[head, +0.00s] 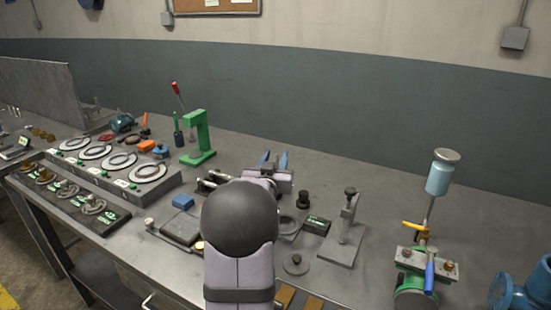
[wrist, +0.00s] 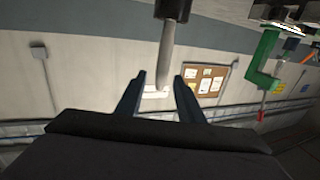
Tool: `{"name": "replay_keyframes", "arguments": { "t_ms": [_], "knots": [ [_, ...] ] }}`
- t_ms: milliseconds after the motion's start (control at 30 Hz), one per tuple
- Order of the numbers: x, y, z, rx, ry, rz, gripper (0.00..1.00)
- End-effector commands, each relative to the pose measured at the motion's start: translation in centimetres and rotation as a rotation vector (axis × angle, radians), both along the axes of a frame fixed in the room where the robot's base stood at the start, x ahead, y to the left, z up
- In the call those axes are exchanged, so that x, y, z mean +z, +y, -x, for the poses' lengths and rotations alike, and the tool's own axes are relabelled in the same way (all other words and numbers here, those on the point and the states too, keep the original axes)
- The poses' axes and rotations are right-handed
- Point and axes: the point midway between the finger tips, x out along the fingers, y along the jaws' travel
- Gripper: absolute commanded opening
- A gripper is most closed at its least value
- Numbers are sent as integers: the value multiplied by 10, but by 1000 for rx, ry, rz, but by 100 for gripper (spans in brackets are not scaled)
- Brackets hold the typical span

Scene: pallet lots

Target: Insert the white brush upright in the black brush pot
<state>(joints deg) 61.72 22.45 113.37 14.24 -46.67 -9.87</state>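My gripper (wrist: 160,76) shows in the wrist view with its two dark fingers apart. A pale, slender rod (wrist: 164,52), which looks like the white brush, lies in line with the gap, with space visible on each side. One end of it meets a black cylinder (wrist: 172,8) at the top edge, probably the black brush pot; the cylinder is cut off, and I cannot tell how they join. The wrist picture is upside down. In the head view my gripper (head: 274,160) points away over the bench, its blue fingers apart. I cannot make out brush or pot there; my arm may hide them.
A green press (head: 201,137) with a red-handled lever stands left of my gripper. A black knobbed piece (head: 303,199) and a grey stand (head: 344,240) are on the right. A ringed panel (head: 105,172) fills the left. The bench's back right is clear.

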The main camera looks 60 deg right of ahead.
Motion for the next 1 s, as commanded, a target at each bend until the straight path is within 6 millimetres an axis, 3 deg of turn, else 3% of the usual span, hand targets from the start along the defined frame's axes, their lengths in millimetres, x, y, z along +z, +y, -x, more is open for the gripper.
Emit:
{"name": "replay_keyframes", "arguments": {
  "t_ms": [333,733,1000],
  "knots": [
    [-1,8,2,0,0,0,34],
    [0,54,17,1,-1,1,34],
    [0,69,22,0,0,0,34]
  ]
}}
